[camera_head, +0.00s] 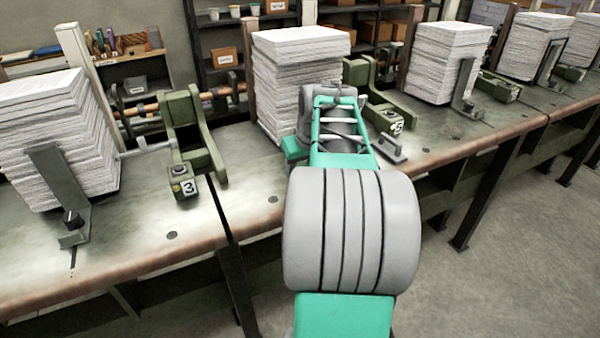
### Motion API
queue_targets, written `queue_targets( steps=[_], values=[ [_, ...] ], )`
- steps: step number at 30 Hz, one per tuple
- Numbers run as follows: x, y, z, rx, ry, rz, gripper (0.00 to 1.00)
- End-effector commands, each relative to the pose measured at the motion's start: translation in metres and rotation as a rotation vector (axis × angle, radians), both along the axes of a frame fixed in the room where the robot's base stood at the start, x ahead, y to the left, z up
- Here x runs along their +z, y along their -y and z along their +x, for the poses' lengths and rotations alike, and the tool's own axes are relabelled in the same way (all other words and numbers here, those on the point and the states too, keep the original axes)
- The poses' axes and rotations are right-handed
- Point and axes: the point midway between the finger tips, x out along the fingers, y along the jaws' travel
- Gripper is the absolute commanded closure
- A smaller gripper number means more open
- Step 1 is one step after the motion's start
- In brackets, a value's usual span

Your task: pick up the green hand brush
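I cannot make out a green hand brush in the head view. My green and grey arm reaches forward over the bench and covers part of it. My gripper is hidden behind my own arm links, so its fingers do not show. A small green piece shows at the left of the arm's far end, against the paper stack; I cannot tell whether it is part of my arm.
Paper stacks (300,60) stand along the workbench (130,255), with olive-green metal fixtures (188,135) and upright stop plates (58,185) between them. Shelves with boxes (225,58) stand behind. Bare bench lies left of my arm; open floor (510,260) lies right.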

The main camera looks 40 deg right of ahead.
Motion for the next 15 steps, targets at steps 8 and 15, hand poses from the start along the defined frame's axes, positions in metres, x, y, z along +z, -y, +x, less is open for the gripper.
queue_targets(
  steps=[8,15],
  values=[
    [0.001,0.0,0.0,0.0,0.001,0.0,1.0],
    [0.023,0.001,0.001,0.001,0.002,-0.002,1.0]
  ],
)
